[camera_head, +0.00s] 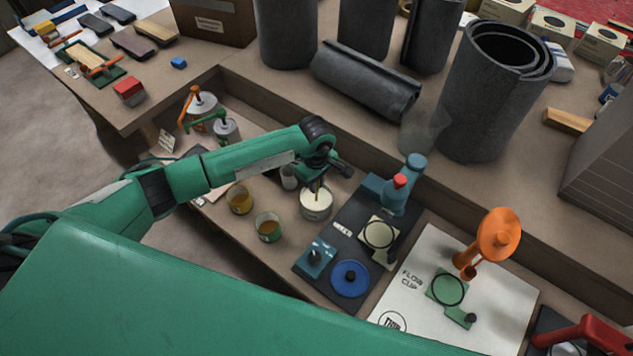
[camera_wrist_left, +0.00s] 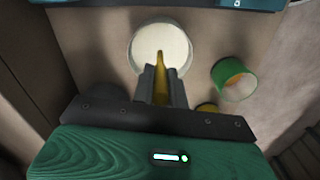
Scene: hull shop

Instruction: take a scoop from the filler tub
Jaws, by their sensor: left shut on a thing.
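A round white tub (camera_head: 316,207) with pale cream contents stands on the bench beside the dark mat. It also shows in the left wrist view (camera_wrist_left: 135,52). My left gripper (camera_head: 322,176) is above the tub, pointing down. In the left wrist view, my left gripper (camera_wrist_left: 161,82) is shut on a thin yellow-brown scoop handle (camera_wrist_left: 159,60). The handle reaches down over the tub's opening, and its far end lies against the pale contents. I cannot tell how deep it goes or whether it carries filler. My right gripper is not in view.
A yellow cup (camera_head: 240,200) and a green cup (camera_head: 268,228) stand left of the tub. A dark mat (camera_head: 335,258) with a blue device (camera_head: 402,188) lies to its right. An orange stand (camera_head: 497,236) is at right.

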